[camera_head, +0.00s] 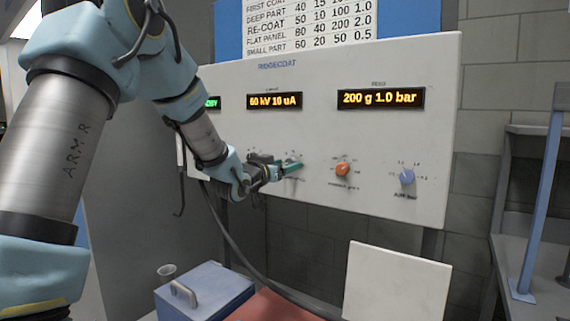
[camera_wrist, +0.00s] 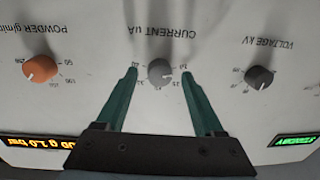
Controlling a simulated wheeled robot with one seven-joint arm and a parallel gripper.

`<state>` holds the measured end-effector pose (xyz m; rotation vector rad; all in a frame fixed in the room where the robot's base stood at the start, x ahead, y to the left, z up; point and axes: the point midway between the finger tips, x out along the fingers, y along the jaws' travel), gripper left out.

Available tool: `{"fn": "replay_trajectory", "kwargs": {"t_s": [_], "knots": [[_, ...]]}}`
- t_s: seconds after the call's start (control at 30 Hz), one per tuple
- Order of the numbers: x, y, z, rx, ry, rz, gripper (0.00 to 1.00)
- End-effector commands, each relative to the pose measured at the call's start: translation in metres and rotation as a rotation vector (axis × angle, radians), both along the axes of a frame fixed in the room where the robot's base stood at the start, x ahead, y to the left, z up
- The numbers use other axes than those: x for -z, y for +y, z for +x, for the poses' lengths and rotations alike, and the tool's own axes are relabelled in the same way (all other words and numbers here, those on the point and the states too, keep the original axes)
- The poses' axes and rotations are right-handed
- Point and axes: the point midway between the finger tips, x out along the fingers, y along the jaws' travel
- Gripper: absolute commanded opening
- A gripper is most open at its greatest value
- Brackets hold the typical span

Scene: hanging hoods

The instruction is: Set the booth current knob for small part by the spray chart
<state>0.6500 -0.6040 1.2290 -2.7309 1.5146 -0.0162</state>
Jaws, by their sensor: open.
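The grey current knob (camera_wrist: 160,71), labelled CURRENT uA, is in the middle of the upside-down wrist view. My gripper (camera_wrist: 159,74) is open, with one teal finger on each side of the knob and visible gaps to it. In the head view my gripper (camera_head: 290,166) is at the panel and largely hides this knob. The amber display (camera_head: 274,101) reads 60 kV 10 uA. The spray chart (camera_head: 310,28) above the panel has a bottom row reading SMALL PART 60 20 50 0.5; its column headings are out of view.
The orange powder knob (camera_wrist: 41,68) and dark voltage knob (camera_wrist: 260,77) flank the current knob. A blue knob (camera_head: 407,177) is farther right on the panel (camera_head: 420,130). Another display (camera_head: 380,98) reads 200 g 1.0 bar. A blue box (camera_head: 205,291) and pale board (camera_head: 397,282) stand below.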

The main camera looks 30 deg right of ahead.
Motion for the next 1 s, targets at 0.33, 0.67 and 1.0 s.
{"fn": "replay_trajectory", "kwargs": {"t_s": [0.33, 0.67, 1.0], "knots": [[0.0002, 0.0003, -0.0002, 0.0, 0.0, 0.0, 0.49], [0.0001, 0.0003, -0.0002, 0.0, 0.0, 0.0, 0.12], [0.0004, 0.0004, -0.0001, 0.0, -0.001, 0.001, 0.0]]}}
